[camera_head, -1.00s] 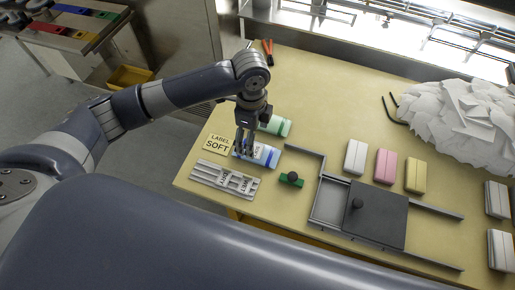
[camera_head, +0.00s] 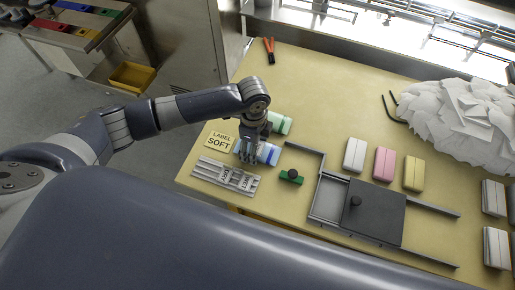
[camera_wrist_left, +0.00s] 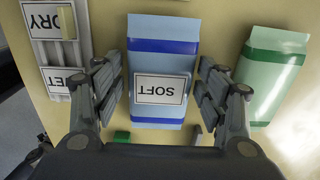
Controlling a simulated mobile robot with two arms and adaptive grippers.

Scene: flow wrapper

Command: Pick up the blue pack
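The blue pack (camera_wrist_left: 163,48) lies on the yellow table with a white SOFT label on it. In the head view the blue pack (camera_head: 268,154) is partly hidden by my left gripper (camera_head: 248,152). In the left wrist view my left gripper (camera_wrist_left: 161,92) is open, with one finger on each side of the pack. A small gap shows between the fingers and the pack's sides. My right gripper is not in view.
A green pack (camera_wrist_left: 272,75) lies close beside the blue one. A grey label tray (camera_head: 225,177) and a LABEL SOFT sign (camera_head: 219,141) are nearby. A green block with a black knob (camera_head: 291,177) and a grey metal fixture (camera_head: 374,212) stand to the right.

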